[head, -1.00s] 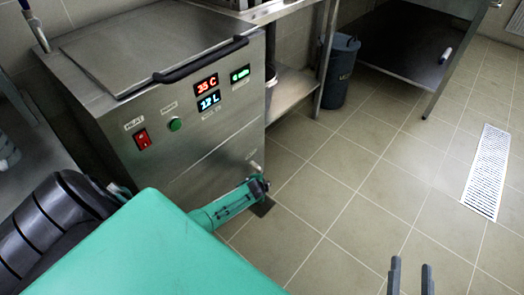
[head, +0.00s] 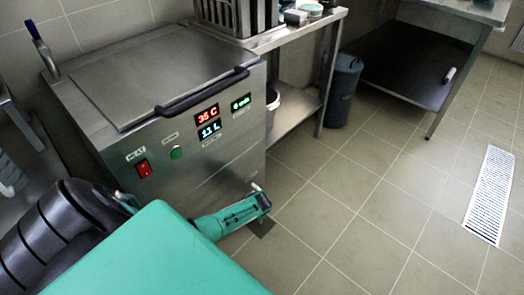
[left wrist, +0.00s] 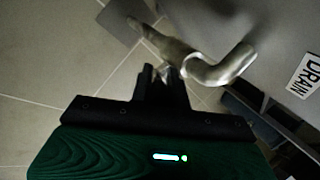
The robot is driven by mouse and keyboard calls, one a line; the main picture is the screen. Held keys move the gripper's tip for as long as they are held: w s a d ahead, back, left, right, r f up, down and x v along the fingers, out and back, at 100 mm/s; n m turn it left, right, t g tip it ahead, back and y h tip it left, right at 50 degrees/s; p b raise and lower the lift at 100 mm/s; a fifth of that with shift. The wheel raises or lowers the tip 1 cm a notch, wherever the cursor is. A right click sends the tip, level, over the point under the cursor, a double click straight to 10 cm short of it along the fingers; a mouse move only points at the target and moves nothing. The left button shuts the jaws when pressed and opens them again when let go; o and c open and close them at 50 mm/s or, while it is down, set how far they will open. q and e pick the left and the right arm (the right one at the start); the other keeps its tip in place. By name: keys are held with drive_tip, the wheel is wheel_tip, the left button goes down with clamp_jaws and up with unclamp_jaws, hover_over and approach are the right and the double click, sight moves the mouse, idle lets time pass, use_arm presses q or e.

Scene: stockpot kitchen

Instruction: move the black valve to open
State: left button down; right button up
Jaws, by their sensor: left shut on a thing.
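The steel cooker (head: 190,185) stands at left with its lid closed. In the left wrist view a curved metal drain pipe (left wrist: 215,72) comes off its wall beside a label reading DRAIN (left wrist: 305,76). My left gripper (left wrist: 165,74) is shut at this pipe, on a small dark part that I take to be the black valve's handle. The fingers mostly hide the valve, and its position cannot be read. In the head view my left gripper (head: 262,197) is low at the cooker's front right corner. My right gripper is not in view.
The panel has a red switch (head: 143,168), a green button (head: 176,153) and a lit display (head: 209,122). A steel shelf table (head: 296,108), a grey bin (head: 343,92) and another table (head: 400,72) stand behind. A floor grate (head: 490,195) lies right; the floor between is clear.

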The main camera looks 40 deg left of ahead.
use_arm(q)
drive_tip(key=shift+w+d+r+g+p, duration=0.1)
drive_tip(key=shift+w+r+g+p, duration=0.2)
drive_tip(key=shift+g, duration=0.4)
drive_tip(key=shift+w+g, duration=0.2)
drive_tip(key=shift+g, duration=0.3)
drive_tip(key=shift+w, duration=0.15)
drive_tip(key=shift+w+r+m+g+b, duration=0.1)
drive_tip(key=shift+w+m+g+b, duration=0.2)
drive_tip(key=shift+g+b, duration=0.5)
drive_tip(key=shift+w+r+g+b, duration=0.1)
drive_tip(key=shift+w+g+b, duration=0.25)
drive_tip(key=shift+g+b, duration=0.5)
drive_tip(key=shift+w+g+b, duration=0.25)
drive_tip(key=shift+g+b, duration=0.1)
drive_tip(key=shift+b, duration=0.5)
drive_tip(key=shift+w+d+r+m+g+y+b, duration=0.1)
drive_tip(key=shift+w+r+m+g+y+b, duration=0.2)
drive_tip(key=shift+b, duration=0.35)
drive_tip(key=shift+s+f, duration=0.1)
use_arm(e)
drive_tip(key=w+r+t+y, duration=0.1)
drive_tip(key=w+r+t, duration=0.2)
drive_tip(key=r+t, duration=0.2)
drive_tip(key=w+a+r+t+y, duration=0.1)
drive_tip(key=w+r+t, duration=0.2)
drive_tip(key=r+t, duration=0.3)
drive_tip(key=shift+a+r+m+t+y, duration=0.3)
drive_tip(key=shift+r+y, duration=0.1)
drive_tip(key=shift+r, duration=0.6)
